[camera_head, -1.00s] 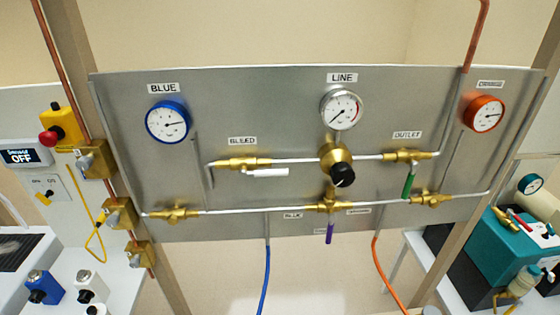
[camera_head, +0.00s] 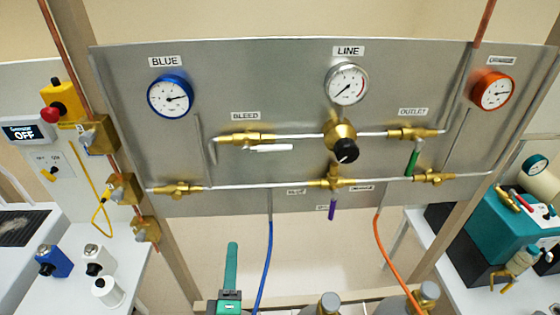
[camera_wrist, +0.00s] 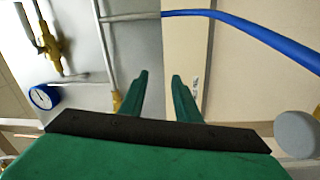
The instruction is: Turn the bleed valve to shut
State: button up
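The bleed valve (camera_head: 246,137) is a brass body on the upper pipe, under the BLEED label on the grey panel. Its white lever (camera_head: 272,148) points right, roughly along the pipe and just below it. My gripper is green and shows at the bottom of the head view (camera_head: 231,262), below the panel and left of the blue hose, apart from the valve. In the wrist view its two fingers (camera_wrist: 160,76) stand apart with nothing between them. I cannot tell whether the brass valve in the wrist view's upper left (camera_wrist: 48,42) is the bleed valve.
The blue hose (camera_head: 264,268) hangs close beside my gripper, and an orange hose (camera_head: 390,255) hangs farther right. A black regulator knob (camera_head: 345,150), green outlet lever (camera_head: 412,162) and purple lever (camera_head: 333,210) sit to the right. Grey-capped cylinders (camera_head: 329,303) stand below.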

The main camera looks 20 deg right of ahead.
jog(key=w+d+r+m+g+h, duration=0.1)
jog(key=w+r+h, duration=0.15)
jog(key=r, duration=0.45)
jog(key=w+d+r+m+h, duration=0.1)
jog(key=r+h, duration=0.3)
jog(key=r, duration=0.2)
jog(key=m+g+h, duration=0.6)
jog(key=g, duration=0.2)
send_near(280, 148)
jog(key=shift+y, duration=0.25)
jog(key=x, duration=1)
jog(key=shift+w+d, duration=0.1)
jog(key=shift+w, duration=0.2)
grip_shut()
